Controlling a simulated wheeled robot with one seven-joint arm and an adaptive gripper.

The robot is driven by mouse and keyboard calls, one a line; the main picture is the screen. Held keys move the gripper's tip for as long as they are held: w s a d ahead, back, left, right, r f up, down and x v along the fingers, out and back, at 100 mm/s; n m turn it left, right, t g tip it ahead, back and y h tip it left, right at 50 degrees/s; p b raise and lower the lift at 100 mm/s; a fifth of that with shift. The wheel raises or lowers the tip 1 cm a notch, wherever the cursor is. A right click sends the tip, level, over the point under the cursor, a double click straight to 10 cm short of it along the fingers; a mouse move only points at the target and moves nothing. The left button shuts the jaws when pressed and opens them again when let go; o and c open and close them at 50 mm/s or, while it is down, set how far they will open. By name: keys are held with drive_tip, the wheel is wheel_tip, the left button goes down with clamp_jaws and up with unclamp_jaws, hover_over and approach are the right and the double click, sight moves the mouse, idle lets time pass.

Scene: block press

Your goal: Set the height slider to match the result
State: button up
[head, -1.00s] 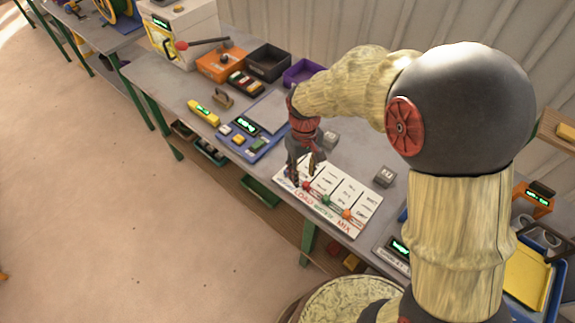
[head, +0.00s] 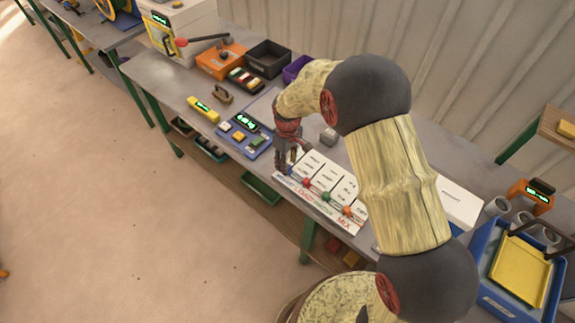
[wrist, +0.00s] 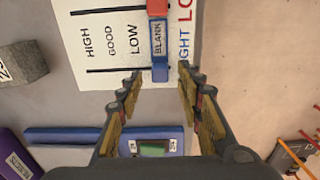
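A white slider board (head: 335,178) lies on the bench in the head view, and part of it shows in the wrist view (wrist: 98,60). Its height column reads HIGH, GOOD, LOW and BLANK. The blue height slider (wrist: 159,73) is at the BLANK end of that column. A red slider (wrist: 157,8) sits in the neighbouring LOAD column. My gripper (wrist: 158,82) is open and empty, its fingers apart on either side of the blue slider's outer end. In the head view my gripper (head: 287,165) is at the board's left end. Contact cannot be told.
A blue device (head: 247,138) with a lit display stands left of the board; its reading is too small to tell. A grey block (head: 328,136) sits behind the board. Orange (head: 221,60) and dark (head: 268,60) bins stand farther back. A blue tray (head: 480,270) is at right.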

drive_tip(key=shift+f, duration=0.8)
drive_tip(key=c, duration=0.3)
clamp_jaws()
